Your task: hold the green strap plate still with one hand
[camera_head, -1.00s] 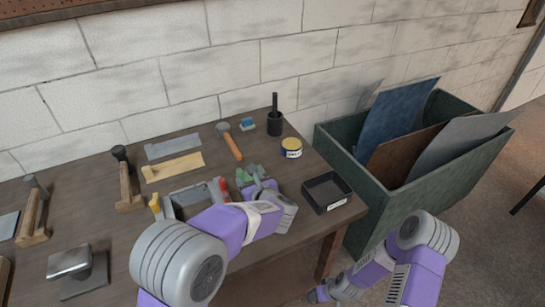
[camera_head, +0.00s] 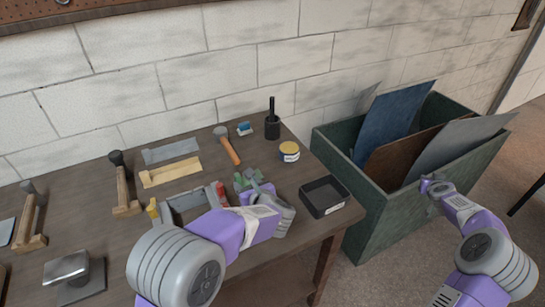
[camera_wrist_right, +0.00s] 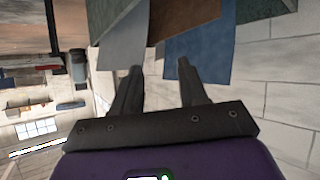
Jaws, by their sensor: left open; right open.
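The green strap plate (camera_head: 240,182) lies on the bench beside the grey frame (camera_head: 187,201) with its red-handled and yellow-handled clamps. It is small in the head view and partly covered by my left gripper. My left gripper (camera_head: 256,181) is open, with its fingers right at the green plate; I cannot tell whether they touch it.
A black tray (camera_head: 325,196) sits at the bench's right edge. The green bin (camera_head: 375,205) holds upright sheets (camera_head: 460,145) near my right arm.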

